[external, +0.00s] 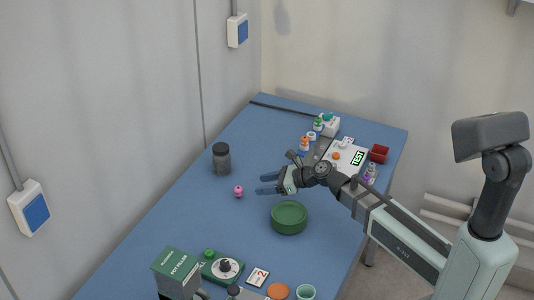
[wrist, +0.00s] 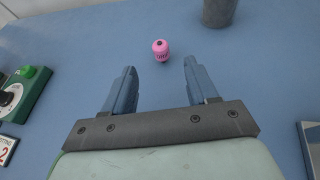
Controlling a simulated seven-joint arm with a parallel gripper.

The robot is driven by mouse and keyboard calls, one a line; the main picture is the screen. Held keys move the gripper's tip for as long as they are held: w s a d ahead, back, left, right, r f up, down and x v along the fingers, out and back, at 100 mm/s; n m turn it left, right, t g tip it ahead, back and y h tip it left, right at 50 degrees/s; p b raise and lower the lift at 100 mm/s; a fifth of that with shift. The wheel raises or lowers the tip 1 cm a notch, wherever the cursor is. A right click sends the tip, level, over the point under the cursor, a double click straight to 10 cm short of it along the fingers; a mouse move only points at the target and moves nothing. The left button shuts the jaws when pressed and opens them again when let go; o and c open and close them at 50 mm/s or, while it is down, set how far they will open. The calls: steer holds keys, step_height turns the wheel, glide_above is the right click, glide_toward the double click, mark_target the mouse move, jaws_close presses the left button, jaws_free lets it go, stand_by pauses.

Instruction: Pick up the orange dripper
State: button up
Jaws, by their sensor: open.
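My gripper (external: 263,183) is open and empty, low over the middle of the blue table. Its two blue fingers also show in the wrist view (wrist: 160,68). A small pink piece (wrist: 161,50) with dark lettering stands just beyond the fingertips, between their lines and not touched; it also shows in the external view (external: 238,191). Orange items show only in the external view: an orange-topped bottle (external: 304,145) and a small orange piece (external: 336,156) at the back, and a flat orange disc (external: 278,291) at the front. I cannot tell which is the orange dripper.
A dark grey jar (external: 221,159) stands beyond the pink piece. A green bowl (external: 289,218) sits near my gripper. A green device (external: 222,268), a "2" card (external: 258,277) and a green box (external: 177,268) are at the front. A red container (external: 379,153) is at the back right.

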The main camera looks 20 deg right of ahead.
steer(key=w+d+r+n+t+h, duration=0.1)
steer(key=w+d+r+n, duration=0.15)
steer(key=w+r, duration=0.75)
steer(key=w+d+r+n+h, duration=0.15)
steer(key=w+d+r, duration=0.4)
steer(key=r, duration=0.75)
steer(key=n+g+h, duration=0.8)
steer(key=n+h, duration=0.1)
steer(key=n, duration=0.4)
glide_above(305, 138)
steer(key=f, duration=1.1)
steer(key=shift+s+d+f, duration=0.15)
steer(key=shift+d+f, duration=0.05)
steer(key=shift+d, duration=0.15)
steer(key=shift+w+a+f, duration=0.1)
steer(key=shift+a+f, duration=0.1)
steer(key=shift+f, duration=1.15)
steer(key=shift+w+a+f, duration=0.1)
steer(key=shift+a+f, duration=0.05)
steer(key=shift+f, duration=1.2)
